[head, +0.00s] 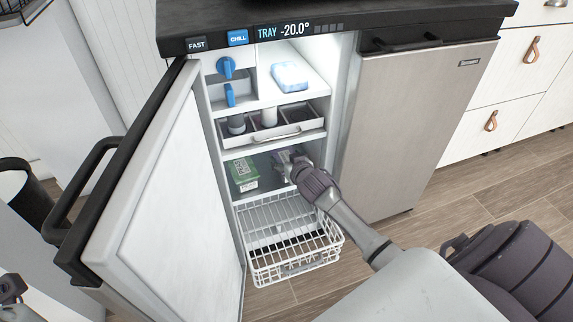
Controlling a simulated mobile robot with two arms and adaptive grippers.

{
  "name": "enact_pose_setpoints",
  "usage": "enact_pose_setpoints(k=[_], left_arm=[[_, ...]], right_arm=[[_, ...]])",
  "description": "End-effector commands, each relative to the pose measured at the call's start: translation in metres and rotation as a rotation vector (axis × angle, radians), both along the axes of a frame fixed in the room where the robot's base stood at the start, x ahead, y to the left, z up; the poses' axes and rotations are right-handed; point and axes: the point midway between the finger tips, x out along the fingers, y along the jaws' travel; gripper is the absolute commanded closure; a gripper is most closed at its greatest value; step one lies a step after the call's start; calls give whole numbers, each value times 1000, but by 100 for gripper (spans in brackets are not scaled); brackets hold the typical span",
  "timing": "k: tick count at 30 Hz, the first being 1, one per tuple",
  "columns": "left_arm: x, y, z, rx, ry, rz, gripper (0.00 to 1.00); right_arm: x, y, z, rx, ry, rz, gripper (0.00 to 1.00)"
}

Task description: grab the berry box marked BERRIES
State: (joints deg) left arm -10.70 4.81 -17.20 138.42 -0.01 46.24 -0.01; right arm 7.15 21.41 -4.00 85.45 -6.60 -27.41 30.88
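The open cabinet under the TRAY -20.0° display holds a green box (243,173) with pale print on its lower shelf, at the left. I cannot read the word BERRIES on it. My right gripper (284,163) reaches into the same compartment, to the right of the green box and apart from it. A small purplish-grey patch shows at its fingertips, and I cannot tell whether it is a box or part of the gripper. Whether the fingers are open or shut is unclear. A small part of my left arm or gripper (12,289) shows at the lower left edge.
The cabinet door (165,190) stands open on the left. A white wire basket (290,243) sticks out below the shelf. Above are a tray with cups (270,122) and a blue-white pack (290,77). A closed steel door (410,125) is to the right.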

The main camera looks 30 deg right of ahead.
Motion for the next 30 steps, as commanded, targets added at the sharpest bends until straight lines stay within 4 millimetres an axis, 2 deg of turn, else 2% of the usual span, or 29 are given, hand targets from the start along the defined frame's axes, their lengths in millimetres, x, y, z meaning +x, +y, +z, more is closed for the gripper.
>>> enact_pose_setpoints(k=[1, 6, 17, 25, 27, 30], left_arm=[[0, 0, 0, 0, 0, 0, 63], [0, 0, 0, 0, 0, 0, 63], [-1, 0, 5, -2, -3, -1, 63], [-7, 2, -7, -5, 93, -5, 63], [-8, 3, -4, -7, 91, -5, 63], [-8, 3, 3, -8, 94, -5, 63]], right_arm=[[0, 0, 0, 0, 0, 0, 45], [0, 0, 1, 0, -2, 1, 70], [0, 0, 8, 0, -3, 1, 70], [1, 0, 44, 0, -4, 1, 70], [-16, 4, 38, 3, 2, 1, 70], [-38, 9, 38, 2, 3, 1, 70]])
